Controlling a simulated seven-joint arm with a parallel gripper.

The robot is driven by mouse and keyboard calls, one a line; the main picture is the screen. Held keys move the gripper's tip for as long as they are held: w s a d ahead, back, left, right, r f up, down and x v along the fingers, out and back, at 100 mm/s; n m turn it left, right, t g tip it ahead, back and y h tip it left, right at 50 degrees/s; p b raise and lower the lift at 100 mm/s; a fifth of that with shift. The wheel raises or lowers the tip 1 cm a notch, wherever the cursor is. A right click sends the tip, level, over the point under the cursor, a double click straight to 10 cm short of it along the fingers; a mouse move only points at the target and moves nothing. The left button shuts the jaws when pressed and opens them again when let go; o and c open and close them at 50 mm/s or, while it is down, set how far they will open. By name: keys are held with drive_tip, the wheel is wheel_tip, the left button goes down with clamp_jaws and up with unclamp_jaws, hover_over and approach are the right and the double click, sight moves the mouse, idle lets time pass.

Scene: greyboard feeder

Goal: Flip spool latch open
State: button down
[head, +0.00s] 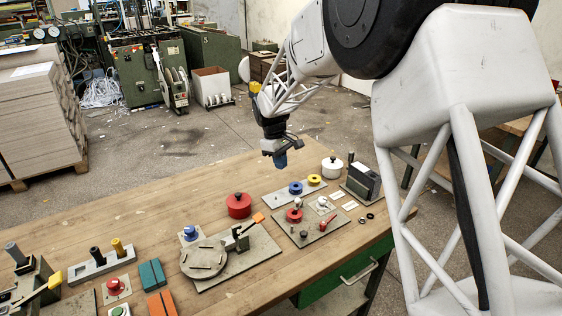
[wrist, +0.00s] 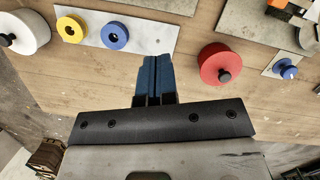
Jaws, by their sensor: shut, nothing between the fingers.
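A fixture with a grey round disc (head: 204,258) stands on a grey plate at the table's middle. Beside the disc is a small dark clamp with an orange-tipped lever (head: 258,218), which looks like the spool latch; whether it is open or closed I cannot tell. Part of this orange piece (wrist: 278,3) shows at the top right of the wrist view, cut off by the frame edge. My gripper (head: 280,160) hangs above the table's far edge, apart from the latch. Its blue fingers (wrist: 153,80) are together, with nothing between them.
A red knobbed spool (head: 238,205) stands between my gripper and the fixture. A plate holds a blue ring (head: 296,188) and a yellow ring (head: 314,180); a white knobbed spool (head: 332,165) is behind. A plate with a red lever (head: 325,224) lies nearer.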

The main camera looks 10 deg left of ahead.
sight(299, 200)
drive_tip(key=x, duration=0.3)
drive_tip(key=d+x, duration=0.1)
drive_tip(key=x, duration=0.5)
drive_tip(key=shift+s+d+f, duration=0.15)
drive_tip(key=shift+s+d, duration=0.25)
drive_tip(key=shift+d, duration=0.05)
drive_tip(key=shift+s+d+f, duration=0.2)
drive_tip(key=shift+d+f, duration=0.15)
drive_tip(key=shift+d, duration=0.1)
drive_tip(key=shift+s+d+n, duration=0.3)
drive_tip(key=shift+d+n, duration=0.05)
drive_tip(key=shift+n, duration=0.75)
drive_tip(key=shift+d+n+t, duration=0.15)
drive_tip(key=shift+n+t, duration=0.15)
drive_tip(key=shift+n, duration=0.2)
drive_tip(key=n, duration=0.1)
drive_tip(key=d+n, duration=0.1)
drive_tip(key=n, duration=0.1)
drive_tip(key=n+t, duration=0.1)
drive_tip(key=shift+s+d, duration=0.3)
drive_tip(key=shift+w+d+n+t, duration=0.15)
drive_tip(key=shift+d+n, duration=0.25)
drive_tip(key=shift+n, duration=0.9)
drive_tip(key=shift+s+d+n+t, duration=0.1)
drive_tip(key=shift+d+n+t, duration=0.25)
drive_tip(key=shift+n, duration=0.95)
drive_tip(key=shift+w+d, duration=0.2)
drive_tip(key=shift+d, duration=0.3)
